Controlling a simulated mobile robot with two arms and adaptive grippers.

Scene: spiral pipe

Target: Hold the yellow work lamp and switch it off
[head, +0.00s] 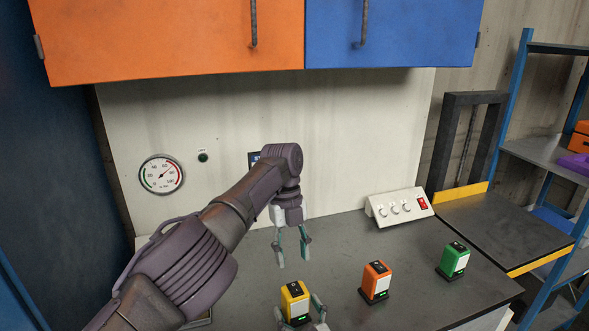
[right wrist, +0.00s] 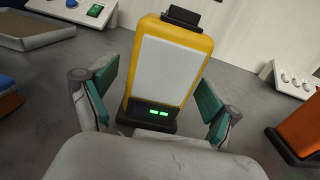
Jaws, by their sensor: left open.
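The yellow work lamp (head: 294,288) stands upright on the grey worktop, with a white front panel and a black switch on top. In the right wrist view the yellow lamp (right wrist: 149,30) shows two lit green indicators low on its front. My right gripper (right wrist: 160,95) is open, its teal fingers on either side of the lamp with small gaps visible. It also shows at the lower edge of the head view (head: 298,309). My left gripper (head: 292,250) is open and empty, pointing down above the worktop behind the yellow lamp.
An orange lamp (head: 376,276) and a green lamp (head: 454,258) stand to the right. A white control box (head: 400,206) with knobs and a red switch sits near the wall. Orange (head: 160,40) and blue (head: 420,30) cabinets hang above. The worktop between yellow and orange lamps is clear.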

